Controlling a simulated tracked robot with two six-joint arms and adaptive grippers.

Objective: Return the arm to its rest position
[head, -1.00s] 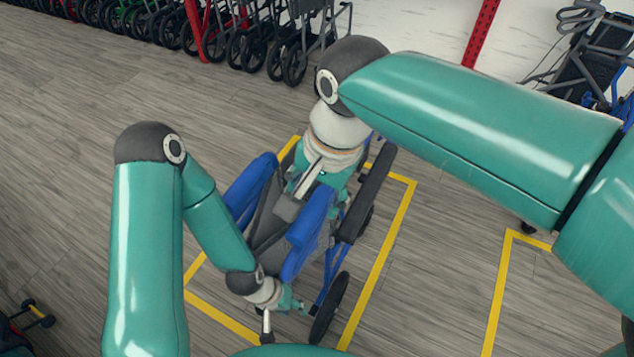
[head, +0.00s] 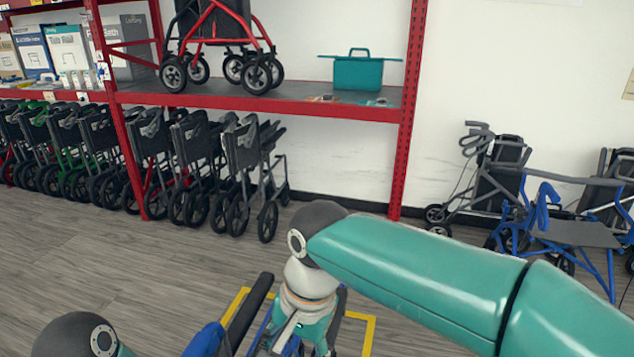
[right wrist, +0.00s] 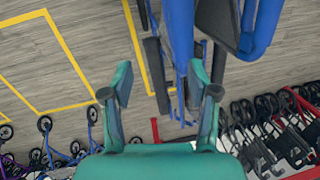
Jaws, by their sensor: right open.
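My right arm (head: 420,265) comes in from the right in the head view, bends at a dark elbow and points down to a white wrist. Its gripper is low in that view, over a blue and black wheeled frame (head: 205,340); its fingertips are not clear there. In the right wrist view the right gripper (right wrist: 160,78) is open, its two teal fingers well apart. The blue frame (right wrist: 182,40) lies beyond and partly between them; I cannot tell if they touch. Of my left arm (head: 80,338) only the elbow shows at the lower left. The left gripper is out of view.
A yellow floor outline (head: 365,335) surrounds the blue frame. Several folded wheeled frames (head: 240,165) stand below a red shelf rack (head: 290,104). Blue and grey walkers (head: 575,235) stand at the right wall. Floor at the left is clear.

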